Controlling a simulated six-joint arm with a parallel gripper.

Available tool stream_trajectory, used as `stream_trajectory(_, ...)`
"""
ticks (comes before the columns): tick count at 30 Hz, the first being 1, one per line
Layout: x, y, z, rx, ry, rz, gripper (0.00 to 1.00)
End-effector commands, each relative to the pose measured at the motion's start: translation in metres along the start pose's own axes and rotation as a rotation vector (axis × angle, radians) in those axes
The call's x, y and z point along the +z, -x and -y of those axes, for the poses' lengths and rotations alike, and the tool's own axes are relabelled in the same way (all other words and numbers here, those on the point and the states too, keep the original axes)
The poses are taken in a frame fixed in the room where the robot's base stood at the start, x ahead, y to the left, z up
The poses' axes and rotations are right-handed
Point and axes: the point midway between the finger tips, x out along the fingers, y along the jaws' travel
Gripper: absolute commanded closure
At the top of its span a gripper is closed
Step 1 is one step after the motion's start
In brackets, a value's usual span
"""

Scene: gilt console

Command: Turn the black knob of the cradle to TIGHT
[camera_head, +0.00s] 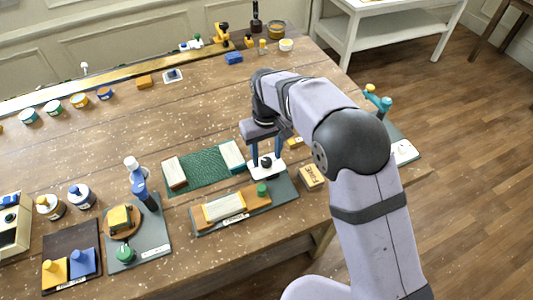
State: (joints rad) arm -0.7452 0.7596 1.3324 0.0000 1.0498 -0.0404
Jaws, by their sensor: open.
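The cradle is a grey base (285,188) with orange end blocks and a cream block (224,207) lying between them. A green knob (261,189) stands on its right orange block. A white plate (268,171) with a small dark knob (266,161) sits at the cradle's back right. My gripper (267,157) points down over this plate, its two blue fingers open and apart, one on each side of the dark knob. I cannot tell whether they touch it. The knob's pointer and any TIGHT mark are too small to read.
A green mat (205,173) with two book-like blocks lies behind the cradle. A small labelled box (311,177) stands close to the right. Left is another grey base (152,240) with a green knob and a tall blue-white piece. The table's front edge is near.

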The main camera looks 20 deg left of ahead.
Motion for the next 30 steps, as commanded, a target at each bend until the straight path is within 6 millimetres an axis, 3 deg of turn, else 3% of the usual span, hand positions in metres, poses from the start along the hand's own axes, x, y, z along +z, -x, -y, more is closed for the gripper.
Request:
stream_trajectory(6, 0.001, -0.013, 0.000, 0.000, 0.000, 0.001, 0.56)
stream_trajectory(14, 0.000, -0.015, 0.000, 0.000, 0.000, -0.001, 0.56)
stream_trajectory(20, 0.000, -0.015, 0.000, 0.000, 0.000, 0.000, 0.97)
stream_trajectory(30, 0.000, -0.014, 0.000, 0.000, -0.029, 0.000, 0.97)
